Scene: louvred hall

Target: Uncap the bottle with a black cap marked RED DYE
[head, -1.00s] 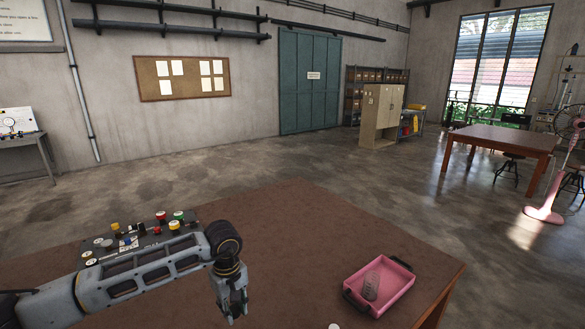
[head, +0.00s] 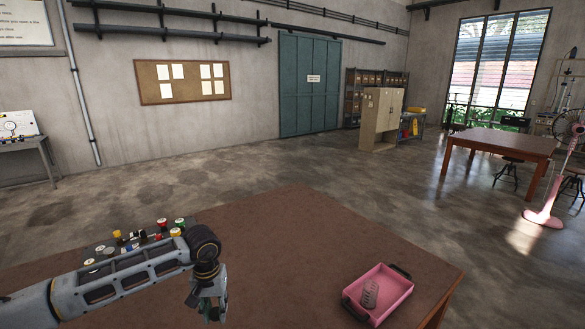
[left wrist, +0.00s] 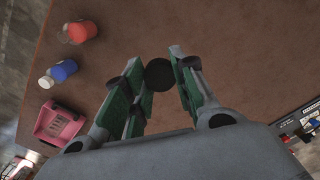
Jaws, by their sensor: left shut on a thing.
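My left gripper (head: 208,308) hangs low over the brown table, left of the middle in the head view. In the left wrist view its fingers (left wrist: 158,68) are closed around a round black cap (left wrist: 160,75), seen from above. The fingers and the cap hide what is under it, so I cannot tell whether a bottle is attached. No RED DYE marking can be read. A red bottle with a white cap (left wrist: 81,32) and a blue bottle with a white cap (left wrist: 62,71) are apart from the gripper in the left wrist view. My right gripper is out of view.
A pink tray (head: 400,290) with a grey, ribbed object (head: 370,294) in it is at the table's right. A panel with several coloured knobs (head: 97,251) is behind my left arm. The brown tabletop (head: 290,235) between them is clear.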

